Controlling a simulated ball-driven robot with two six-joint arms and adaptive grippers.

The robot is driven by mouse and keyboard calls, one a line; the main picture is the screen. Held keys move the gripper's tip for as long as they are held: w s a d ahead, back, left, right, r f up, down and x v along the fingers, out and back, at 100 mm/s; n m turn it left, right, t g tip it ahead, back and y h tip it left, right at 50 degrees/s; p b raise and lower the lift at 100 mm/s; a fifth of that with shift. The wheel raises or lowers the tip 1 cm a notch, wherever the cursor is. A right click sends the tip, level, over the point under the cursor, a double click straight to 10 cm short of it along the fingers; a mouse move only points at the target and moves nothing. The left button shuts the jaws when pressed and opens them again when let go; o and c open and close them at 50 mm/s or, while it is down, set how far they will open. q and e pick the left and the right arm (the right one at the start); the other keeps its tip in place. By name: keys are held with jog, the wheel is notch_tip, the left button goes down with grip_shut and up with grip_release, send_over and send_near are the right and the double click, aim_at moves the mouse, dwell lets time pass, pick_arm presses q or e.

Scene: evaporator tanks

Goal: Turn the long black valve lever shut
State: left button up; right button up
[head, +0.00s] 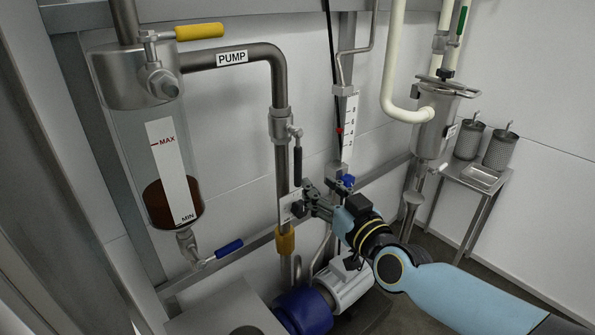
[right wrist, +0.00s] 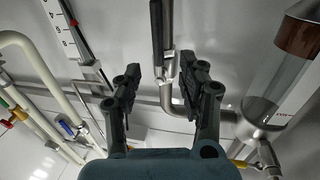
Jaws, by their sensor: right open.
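The long black valve lever (head: 297,165) hangs down from a steel valve (head: 282,125) on the vertical pump pipe, roughly in line with the pipe. In the right wrist view the black lever (right wrist: 157,28) shows at the top centre, beyond the gap between my fingers. My right gripper (head: 304,197) is open just below the lever's lower end, close to the pipe. In the right wrist view its two dark fingers (right wrist: 160,77) stand apart with nothing between them. Whether a finger touches the lever cannot be told. My left gripper is not in view.
A sight-glass tank (head: 120,140) with a yellow lever (head: 199,31) above and a blue lever (head: 229,248) below stands at left. A gauge strip (head: 349,125) and small blue valve (head: 347,181) are right of the pipe. A blue-ended motor (head: 303,311) sits below.

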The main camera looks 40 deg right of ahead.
aim_at(300, 166)
jog(key=w, duration=0.3)
jog(key=w+d+b, duration=0.1)
jog(key=w, duration=0.2)
jog(key=w+b, duration=0.1)
jog(key=w, duration=0.2)
jog(key=shift+w+d, duration=0.15)
jog(key=shift+d, duration=0.1)
jog(key=shift+w, duration=0.65)
grip_shut()
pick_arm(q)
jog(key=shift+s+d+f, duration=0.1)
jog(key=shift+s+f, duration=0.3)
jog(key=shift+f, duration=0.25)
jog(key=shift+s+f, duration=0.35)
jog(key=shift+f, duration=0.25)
pick_arm(e)
jog(key=shift+f, duration=0.1)
